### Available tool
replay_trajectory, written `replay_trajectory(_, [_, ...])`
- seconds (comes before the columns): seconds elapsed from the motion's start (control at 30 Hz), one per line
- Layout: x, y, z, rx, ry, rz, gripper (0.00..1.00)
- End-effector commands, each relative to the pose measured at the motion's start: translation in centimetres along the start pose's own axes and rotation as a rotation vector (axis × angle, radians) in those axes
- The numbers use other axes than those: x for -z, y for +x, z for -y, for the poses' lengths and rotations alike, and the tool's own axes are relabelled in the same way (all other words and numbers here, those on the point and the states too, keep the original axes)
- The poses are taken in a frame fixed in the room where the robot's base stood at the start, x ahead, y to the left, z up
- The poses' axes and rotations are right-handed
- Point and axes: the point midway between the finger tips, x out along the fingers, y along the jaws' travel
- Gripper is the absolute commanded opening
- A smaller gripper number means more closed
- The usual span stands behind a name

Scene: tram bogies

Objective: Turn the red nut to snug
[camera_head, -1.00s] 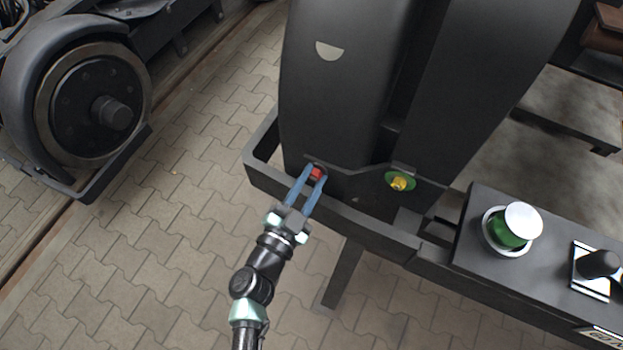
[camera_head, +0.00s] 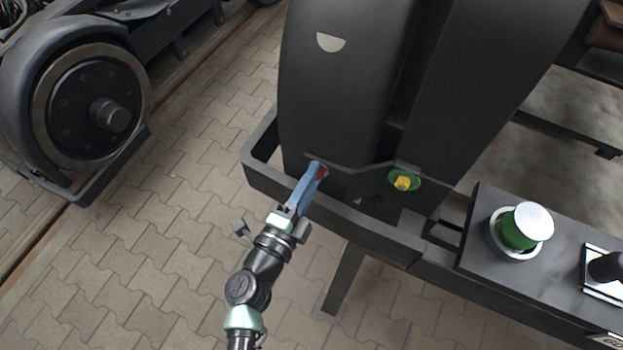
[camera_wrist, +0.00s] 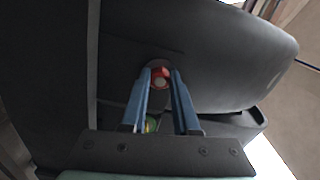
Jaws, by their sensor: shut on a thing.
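The red nut (camera_wrist: 160,75) sits on the lower face of the dark housing, with a pale round end at its middle. In the head view only a small red edge of the nut (camera_head: 322,172) shows beside my fingertips. My gripper (camera_wrist: 160,84) has its two blue fingers on either side of the nut, shut on it. In the head view my gripper (camera_head: 318,170) reaches up from below, and its fingers overlap in a rolled pose. The fingers hide most of the nut there.
A yellow nut on a green disc (camera_head: 403,183) sits to the right on the same housing (camera_head: 340,100). A dark frame rail (camera_head: 340,222) runs just below the nut. A green knob with a white top (camera_head: 524,226) stands on a box at right. Paving lies open at lower left.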

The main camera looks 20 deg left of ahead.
Motion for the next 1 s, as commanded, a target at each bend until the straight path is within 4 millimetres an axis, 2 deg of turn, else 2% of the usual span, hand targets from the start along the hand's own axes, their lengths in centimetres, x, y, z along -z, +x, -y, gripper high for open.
replay_trajectory(0.4, [-0.03,-0.05,-0.10,-0.002,0.186,0.001,0.00])
replay_trajectory(0.93, [-0.03,-0.05,-0.04,-0.002,0.210,0.001,0.00])
replay_trajectory(0.97, [-0.03,-0.05,-0.05,-0.002,0.210,0.001,0.31])
replay_trajectory(1.0, [-0.03,-0.05,-0.05,-0.002,0.210,0.001,0.38])
